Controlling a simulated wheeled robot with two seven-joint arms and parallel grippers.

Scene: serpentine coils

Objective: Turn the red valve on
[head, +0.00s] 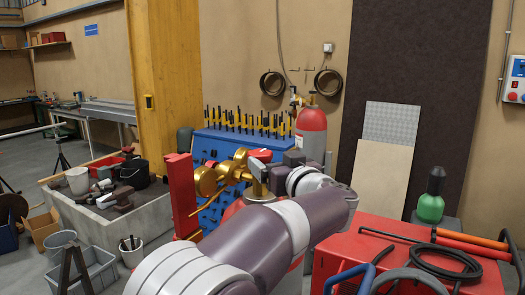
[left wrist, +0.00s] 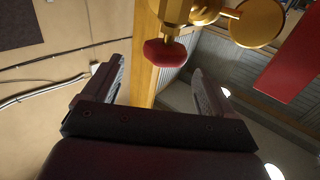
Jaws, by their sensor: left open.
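The red valve knob (left wrist: 165,53) sits on a gold valve body (left wrist: 178,12) in the left wrist view. In the head view the gold fittings (head: 207,181) stand beside a red upright post (head: 181,194), and a bit of the red knob (head: 262,145) shows by my gripper. My left gripper (head: 262,160) is near the fittings, mostly hidden behind its own wrist. In the left wrist view its two fingers (left wrist: 158,68) are spread apart, with the knob in line with the gap between them. The fingers hold nothing; I cannot tell how far ahead the knob is.
A blue rack (head: 240,141) of yellow and black tools and a red-topped cylinder (head: 311,132) stand behind the fittings. A red cart (head: 385,232) with a black hose and a green bottle (head: 430,205) are at right. A stone trough (head: 97,222) is at left.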

